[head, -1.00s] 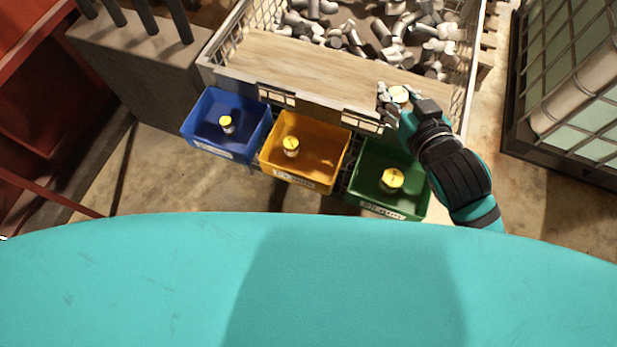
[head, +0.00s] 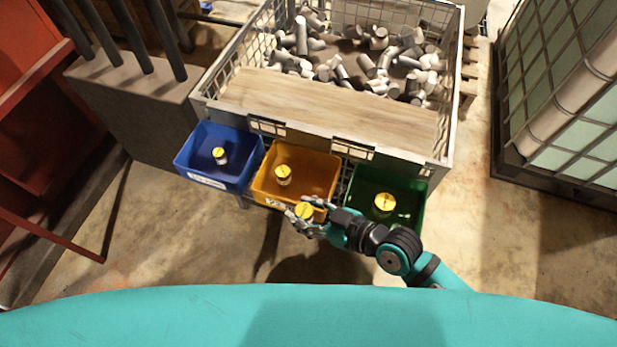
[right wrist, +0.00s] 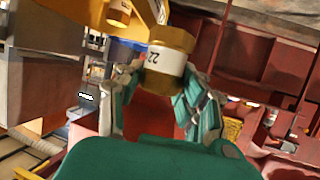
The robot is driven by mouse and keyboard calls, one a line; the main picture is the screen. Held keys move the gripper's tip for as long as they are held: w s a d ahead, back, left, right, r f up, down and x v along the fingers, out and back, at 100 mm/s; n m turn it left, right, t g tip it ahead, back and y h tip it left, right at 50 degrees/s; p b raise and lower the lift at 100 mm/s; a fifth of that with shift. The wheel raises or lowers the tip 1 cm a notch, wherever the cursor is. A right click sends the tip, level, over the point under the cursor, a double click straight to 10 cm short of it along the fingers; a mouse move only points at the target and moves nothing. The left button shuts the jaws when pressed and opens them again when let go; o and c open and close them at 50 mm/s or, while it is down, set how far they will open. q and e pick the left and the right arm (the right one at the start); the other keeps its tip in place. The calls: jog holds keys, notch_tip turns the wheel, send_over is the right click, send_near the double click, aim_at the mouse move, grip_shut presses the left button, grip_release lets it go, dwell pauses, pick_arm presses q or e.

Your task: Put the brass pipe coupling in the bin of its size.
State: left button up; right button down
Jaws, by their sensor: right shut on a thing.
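My right gripper (head: 302,218) is shut on the brass pipe coupling (head: 304,210), which has a yellow top. In the right wrist view the coupling (right wrist: 170,62) shows a white band reading 22 between the fingers. In the head view the gripper is at the front edge of the orange bin (head: 325,180). The blue bin (head: 240,172) is to its left and the green bin (head: 412,215) to its right. Each bin holds one yellow-topped piece. The gripper partly hides the orange bin's label; the other labels are unreadable or hidden. My left gripper is not in view.
Behind the bins stands a wire mesh crate (head: 447,95) with a wooden board (head: 325,108) and many grey pipe fittings. A caged tank (head: 565,95) stands at the right, a grey block with dark bars (head: 130,105) at the left. The floor before the bins is clear.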

jog(key=w+f, duration=0.1)
jog(key=w, duration=0.3)
jog(key=w+d+f+b, duration=0.1)
jog(key=w+f, duration=0.1)
jog(key=w, duration=0.1)
jog(key=w+f, duration=0.1)
jog(key=w, duration=0.3)
jog(key=shift+w+d+f+b, duration=0.3)
jog(key=shift+d+f+b, duration=0.05)
jog(key=shift+b, duration=0.05)
jog(key=shift+f+b, duration=0.35)
jog(key=shift+b, duration=0.15)
jog(key=shift+f+b, duration=0.25)
jog(key=shift+b, duration=0.1)
jog(key=c, duration=0.9)
grip_release()
jog(key=shift+o, duration=0.2)
jog(key=shift+r, duration=0.1)
